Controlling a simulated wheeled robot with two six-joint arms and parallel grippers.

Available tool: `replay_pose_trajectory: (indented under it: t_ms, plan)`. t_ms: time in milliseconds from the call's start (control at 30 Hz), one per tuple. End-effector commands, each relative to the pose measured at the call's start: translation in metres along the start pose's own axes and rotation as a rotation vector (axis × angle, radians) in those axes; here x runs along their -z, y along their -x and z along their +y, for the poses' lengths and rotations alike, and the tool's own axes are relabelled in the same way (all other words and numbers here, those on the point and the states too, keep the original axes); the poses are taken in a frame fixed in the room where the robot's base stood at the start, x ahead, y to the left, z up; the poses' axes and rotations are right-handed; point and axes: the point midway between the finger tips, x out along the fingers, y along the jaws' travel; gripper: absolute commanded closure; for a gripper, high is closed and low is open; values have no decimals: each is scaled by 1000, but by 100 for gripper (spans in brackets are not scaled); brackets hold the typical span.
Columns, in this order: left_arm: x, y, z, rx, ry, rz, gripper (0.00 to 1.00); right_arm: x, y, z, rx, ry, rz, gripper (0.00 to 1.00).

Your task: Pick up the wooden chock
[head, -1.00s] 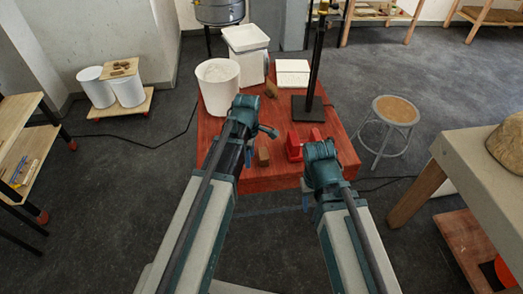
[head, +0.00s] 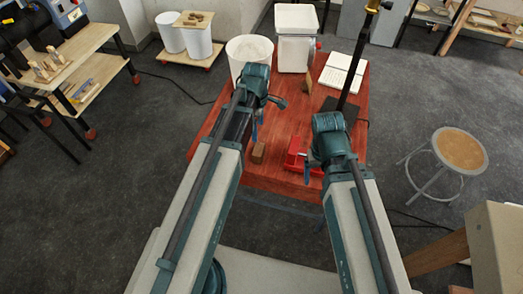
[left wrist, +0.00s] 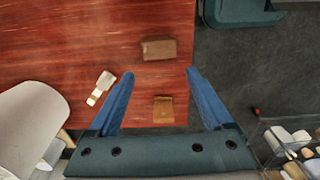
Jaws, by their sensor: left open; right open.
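A brown wooden block (head: 258,152) stands near the front edge of the red table, just beside my left gripper. In the left wrist view a brown block (left wrist: 158,48) lies beyond the fingertips. A second, smaller tan-brown block (left wrist: 163,109) lies between the fingers at the table edge. Which is the chock, I cannot tell for certain. A brown wedge-like piece (head: 306,82) stands farther back. My left gripper (left wrist: 156,76) is open and empty above the table. My right gripper (head: 314,165) is open over the front right of the table, its fingers mostly hidden.
A red vise-like object (head: 297,153) sits near the table's front edge. A white bucket (head: 249,52), a white container (head: 295,45), a white open book-like item (head: 342,75) and a black lamp stand (head: 356,75) occupy the back. A small white part (left wrist: 101,87) lies beside the left finger.

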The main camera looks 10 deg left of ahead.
Motion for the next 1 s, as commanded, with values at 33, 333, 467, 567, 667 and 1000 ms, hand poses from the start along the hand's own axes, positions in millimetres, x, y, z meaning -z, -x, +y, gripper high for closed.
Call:
replay_pose_trajectory:
  t_ms: [33,333,467,567,667,1000]
  plan:
    - [0,-2,0,0,0,0,5,0,-2,0,0,0,0,16]
    - [0,-33,0,0,0,0,0,2,-32,-3,0,-1,0,16]
    - [0,-52,0,0,0,0,0,3,-52,-5,0,-1,0,16]
    - [0,-66,0,0,0,0,0,4,-66,-6,0,-1,0,16]
    - [0,-80,0,0,0,0,0,5,-79,-8,0,-1,0,16]
    - [0,-87,0,0,0,0,0,5,-87,-8,0,-1,0,16]
